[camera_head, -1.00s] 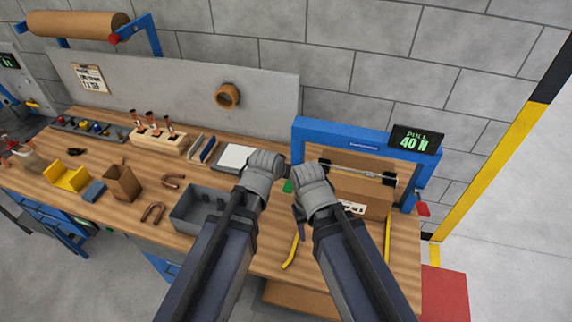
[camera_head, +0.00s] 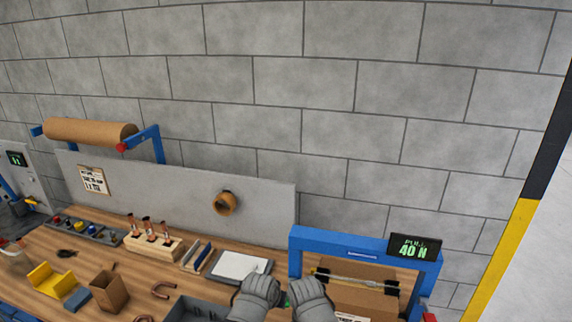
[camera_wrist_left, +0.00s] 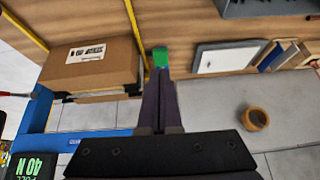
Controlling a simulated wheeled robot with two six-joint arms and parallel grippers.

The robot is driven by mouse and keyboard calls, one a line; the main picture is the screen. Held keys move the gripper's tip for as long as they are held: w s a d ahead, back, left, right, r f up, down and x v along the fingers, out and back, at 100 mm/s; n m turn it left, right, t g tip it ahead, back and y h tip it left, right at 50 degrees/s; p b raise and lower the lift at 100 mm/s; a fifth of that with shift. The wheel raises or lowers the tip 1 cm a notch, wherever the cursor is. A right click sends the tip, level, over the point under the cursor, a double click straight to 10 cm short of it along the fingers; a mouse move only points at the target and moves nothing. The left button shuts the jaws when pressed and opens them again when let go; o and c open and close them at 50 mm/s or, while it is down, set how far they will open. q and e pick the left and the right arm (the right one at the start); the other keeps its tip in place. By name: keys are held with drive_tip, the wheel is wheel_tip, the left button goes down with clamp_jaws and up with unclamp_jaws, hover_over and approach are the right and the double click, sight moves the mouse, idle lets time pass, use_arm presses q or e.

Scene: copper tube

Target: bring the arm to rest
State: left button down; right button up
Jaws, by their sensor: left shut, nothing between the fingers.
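In the head view my left gripper (camera_head: 258,291) is at the bottom edge, in front of the table's middle. In the left wrist view its two dark fingers (camera_wrist_left: 158,78) are together, with a green patch (camera_wrist_left: 160,57) just beyond their tips. Nothing is between them. My right gripper (camera_head: 308,292) is close beside it on the right; its fingers are not clear. Both forearms are mostly out of the picture.
A blue frame (camera_head: 340,242) with a "PULL 40 N" display (camera_head: 414,247) stands at the right, a cardboard box (camera_head: 362,298) inside it. A white pad (camera_head: 240,265), a wooden rack (camera_head: 153,246) and a grey bin (camera_head: 188,311) are left of my grippers.

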use_arm(q)
drive_tip(key=s+a+f+g+y+b, duration=0.1)
drive_tip(key=s+f+g+b, duration=0.1)
drive_tip(key=s+f+b, duration=0.1)
drive_tip(key=s+a+f+g+b, duration=0.1)
drive_tip(key=s+f+g+b, duration=0.1)
drive_tip(key=s+f+b, duration=0.2)
drive_tip(key=s+a+f+g+y+b, duration=0.1)
drive_tip(key=s+f+b, duration=0.3)
drive_tip(key=f, duration=0.5)
drive_tip(key=shift+s+f+m+g+y, duration=0.1)
drive_tip(key=shift+s+m+g+y, duration=0.2)
drive_tip(key=shift+s+g, duration=0.35)
use_arm(e)
wheel_tip(320, 180, down, 13)
drive_tip(key=shift+f, duration=0.1)
use_arm(q)
drive_tip(key=shift+s, duration=0.2)
